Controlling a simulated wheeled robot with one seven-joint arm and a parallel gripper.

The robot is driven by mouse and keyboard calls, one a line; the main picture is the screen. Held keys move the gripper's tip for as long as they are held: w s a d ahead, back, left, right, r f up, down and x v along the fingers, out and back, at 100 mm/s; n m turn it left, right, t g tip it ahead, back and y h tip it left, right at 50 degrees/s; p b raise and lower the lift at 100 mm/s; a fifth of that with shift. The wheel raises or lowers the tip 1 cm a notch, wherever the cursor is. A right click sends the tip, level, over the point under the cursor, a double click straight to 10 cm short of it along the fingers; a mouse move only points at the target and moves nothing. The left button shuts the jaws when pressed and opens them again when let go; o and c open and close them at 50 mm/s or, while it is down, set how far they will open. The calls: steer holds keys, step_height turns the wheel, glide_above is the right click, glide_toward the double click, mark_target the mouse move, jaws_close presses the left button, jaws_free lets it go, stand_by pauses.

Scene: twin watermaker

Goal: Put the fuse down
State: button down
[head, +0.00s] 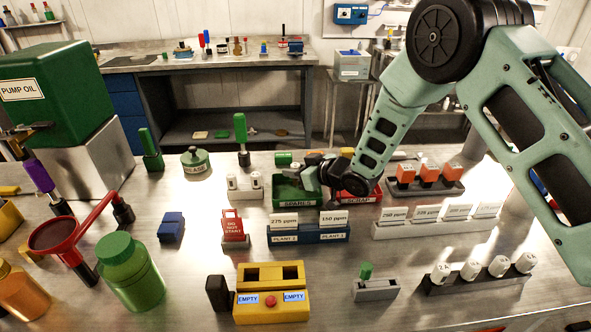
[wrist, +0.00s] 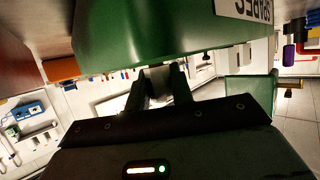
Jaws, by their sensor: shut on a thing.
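My gripper (head: 314,180) reaches down at the green tray labelled SPARES (head: 283,204), at its right side by the red tray. In the wrist view my gripper (wrist: 160,92) is shut on a pale grey-white piece, the fuse (wrist: 157,76). The green tray's wall (wrist: 150,35), with its label upside down, fills the top of that view, close to the fingers. I cannot tell whether the fuse touches the tray. In the head view the fuse is hidden by my gripper and the tray.
The red SCRAP tray (head: 372,196) stands close on the right. A blue holder with ppm cards (head: 322,234) is in front. A rack of white 2A pieces (head: 472,280) stands front right, and a small block with white pieces (head: 245,192) left of the green tray.

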steer(key=shift+f, duration=0.1)
steer(key=c, duration=1.2)
jaws_free()
